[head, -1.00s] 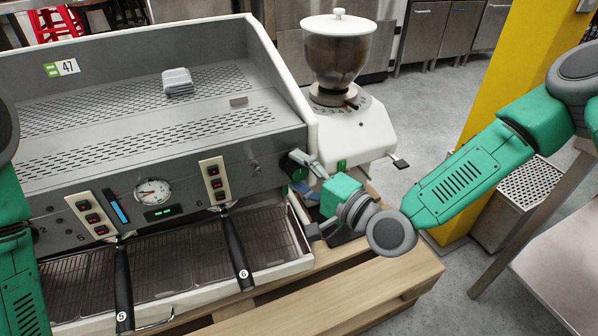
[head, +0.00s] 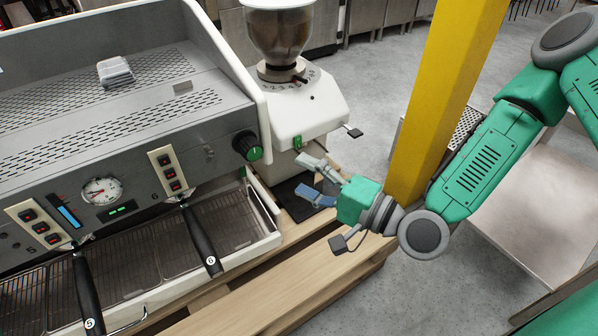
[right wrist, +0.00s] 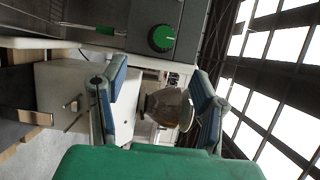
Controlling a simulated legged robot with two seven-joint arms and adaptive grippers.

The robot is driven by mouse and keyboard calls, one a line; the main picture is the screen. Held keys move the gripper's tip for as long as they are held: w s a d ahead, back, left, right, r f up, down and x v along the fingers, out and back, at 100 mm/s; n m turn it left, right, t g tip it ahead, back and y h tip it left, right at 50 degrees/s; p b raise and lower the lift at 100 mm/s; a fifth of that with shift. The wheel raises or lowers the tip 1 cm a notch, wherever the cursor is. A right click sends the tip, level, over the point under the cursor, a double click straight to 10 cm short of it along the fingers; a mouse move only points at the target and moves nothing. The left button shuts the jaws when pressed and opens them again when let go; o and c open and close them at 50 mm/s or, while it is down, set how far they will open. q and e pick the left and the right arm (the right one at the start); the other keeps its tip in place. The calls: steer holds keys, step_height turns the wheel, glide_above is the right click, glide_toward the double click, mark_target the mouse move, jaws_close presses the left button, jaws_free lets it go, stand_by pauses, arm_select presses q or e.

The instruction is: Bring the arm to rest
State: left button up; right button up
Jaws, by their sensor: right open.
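My right gripper (head: 318,180) is open and empty in the head view. It hangs in front of the white grinder and to the right of the espresso machine's green-rimmed black knob (head: 247,146). In the right wrist view its two blue-padded fingers (right wrist: 158,95) stand wide apart with nothing held between them. The knob also shows in that view (right wrist: 161,38), beyond the fingers and apart from them. My left gripper is not in view.
The espresso machine (head: 120,140) with two black-handled portafilters (head: 203,240) fills the left. The grinder (head: 290,100) stands behind my gripper on the wooden pallet (head: 290,275). A yellow post (head: 440,100) rises behind my right forearm. A steel table (head: 535,205) is at right.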

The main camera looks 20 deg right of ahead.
stand_by(0.3)
steer(key=s+d+f+n+g+h, duration=0.1)
steer(key=s+f+n+g+h, duration=0.2)
steer(key=s+f+n+g, duration=0.45)
steer(key=s+d+f+n+g+h, duration=0.1)
steer(key=s+f+n+g+h, duration=0.2)
steer(key=s+f, duration=0.85)
steer(key=s+d+f+n+g+h+p, duration=0.15)
steer(key=d+f+g+h, duration=0.25)
steer(key=d, duration=0.5)
step_height(320, 180, up, 13)
steer(key=p, duration=1.2)
steer(key=shift+s+a, duration=0.35)
steer(key=shift+r, duration=0.1)
